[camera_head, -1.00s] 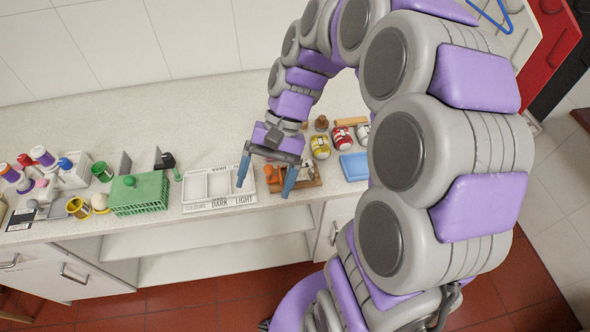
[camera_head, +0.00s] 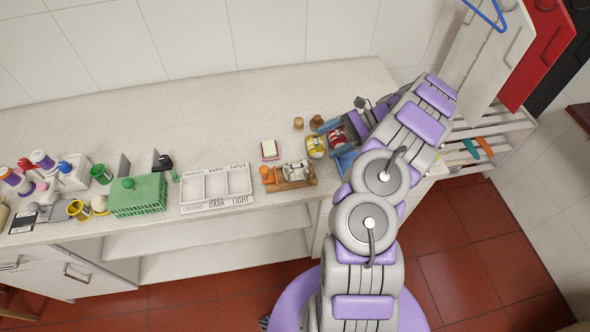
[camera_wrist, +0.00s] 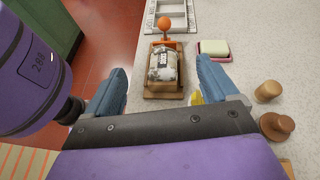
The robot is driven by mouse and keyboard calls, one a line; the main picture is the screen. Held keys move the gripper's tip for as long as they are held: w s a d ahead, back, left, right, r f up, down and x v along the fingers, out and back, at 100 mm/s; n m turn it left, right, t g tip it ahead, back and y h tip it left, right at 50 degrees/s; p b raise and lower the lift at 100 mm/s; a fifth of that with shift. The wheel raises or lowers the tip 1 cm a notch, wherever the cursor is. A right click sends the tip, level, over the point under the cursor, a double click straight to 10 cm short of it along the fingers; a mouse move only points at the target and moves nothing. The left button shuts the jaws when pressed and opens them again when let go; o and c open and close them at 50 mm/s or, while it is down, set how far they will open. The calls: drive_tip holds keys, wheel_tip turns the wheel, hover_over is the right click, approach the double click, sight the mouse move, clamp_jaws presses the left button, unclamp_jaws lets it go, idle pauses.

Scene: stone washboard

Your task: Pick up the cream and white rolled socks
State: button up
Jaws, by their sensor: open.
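I cannot see a roll that is plainly cream and white; my arm hides the spot right of the red roll. In the wrist view my gripper (camera_wrist: 162,75) is open, blue fingers apart.
A pink soap dish with pale soap (camera_head: 269,149) and wooden knobs (camera_wrist: 272,124) stand near the rolls. A white divided tray (camera_head: 217,187), a green basket (camera_head: 138,196) and bottles stand farther left. The counter's back (camera_head: 210,110) is clear.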

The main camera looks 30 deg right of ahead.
drive_tip(key=m+t, duration=0.1)
drive_tip(key=m, duration=0.1)
approach(297, 169)
drive_tip(key=shift+w+a+f+b, duration=0.5)
drive_tip(key=shift+w+a+f, duration=0.45)
drive_tip(key=shift+a+f, duration=0.15)
drive_tip(key=shift+x, duration=1.4)
drive_tip(key=b+x, duration=0.1)
drive_tip(key=x, duration=0.2)
drive_tip(key=shift+s+a+f, duration=0.1)
drive_tip(key=shift+s+f, duration=0.05)
drive_tip(key=shift+f, duration=0.1)
drive_tip(key=shift+a+f, duration=0.25)
drive_tip(key=shift+a, duration=0.05)
drive_tip(key=shift+a, duration=0.15)
drive_tip(key=c, duration=1.1)
